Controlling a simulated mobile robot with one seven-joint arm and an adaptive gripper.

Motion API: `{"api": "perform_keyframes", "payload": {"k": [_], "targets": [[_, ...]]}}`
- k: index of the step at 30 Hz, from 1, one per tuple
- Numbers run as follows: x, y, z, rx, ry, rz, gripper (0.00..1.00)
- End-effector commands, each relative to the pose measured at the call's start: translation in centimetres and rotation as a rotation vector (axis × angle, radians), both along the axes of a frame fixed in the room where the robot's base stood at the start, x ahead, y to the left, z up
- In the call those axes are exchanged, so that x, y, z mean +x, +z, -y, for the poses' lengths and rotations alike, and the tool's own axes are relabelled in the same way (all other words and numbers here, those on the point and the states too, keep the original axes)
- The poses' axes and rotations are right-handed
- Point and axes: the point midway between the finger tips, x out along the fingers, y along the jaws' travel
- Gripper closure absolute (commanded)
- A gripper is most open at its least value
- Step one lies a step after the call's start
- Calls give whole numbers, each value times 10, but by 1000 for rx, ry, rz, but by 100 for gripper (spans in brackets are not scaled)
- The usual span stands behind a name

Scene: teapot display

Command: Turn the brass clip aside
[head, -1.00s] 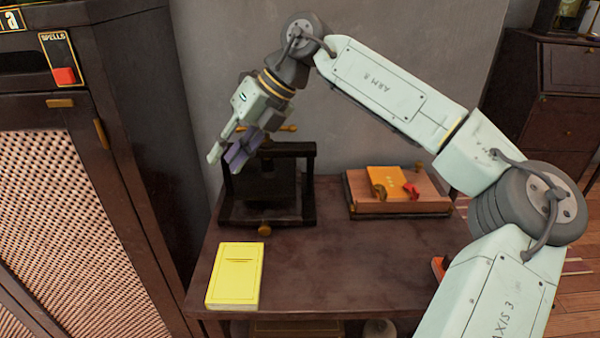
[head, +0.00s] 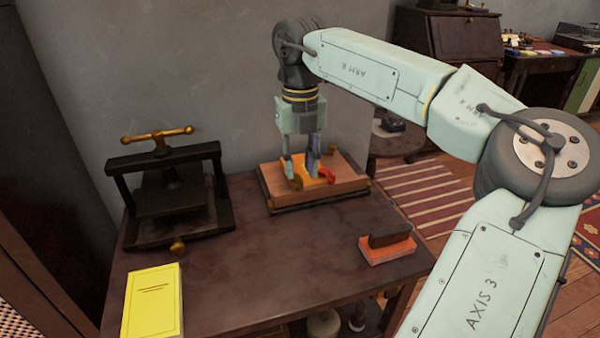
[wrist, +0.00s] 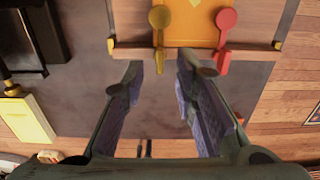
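The brass clip (wrist: 159,22) shows in the wrist view as a paddle shape at the front edge of a wooden board (wrist: 130,53), lying over an orange booklet (wrist: 190,28). A red clip (wrist: 225,30) of similar shape is to its right. My gripper (wrist: 160,72) is open and empty, its fingers spread and pointing towards the board, with the brass clip in line with the gap. In the head view my gripper (head: 302,178) points down over the board (head: 345,184); its fingers partly hide the clip and booklet there. I cannot tell the exact height of the fingertips.
A black press (head: 220,205) with a brass handle stands at the left of the table. A yellow book (head: 152,300) lies at the front left, and an orange block with a dark top (head: 388,248) at the right. The table's middle (head: 270,255) is clear.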

Motion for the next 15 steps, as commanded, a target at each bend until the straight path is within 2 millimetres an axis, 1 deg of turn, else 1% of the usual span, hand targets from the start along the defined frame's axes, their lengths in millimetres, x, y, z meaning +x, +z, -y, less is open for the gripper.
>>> {"api": "perform_keyframes", "payload": {"k": [1,3,6,15], "targets": [[0,-8,0,1,-1,-3,73],[0,-16,0,0,-1,-2,73],[0,-22,0,1,-1,0,73],[0,-26,0,1,0,1,73]]}}
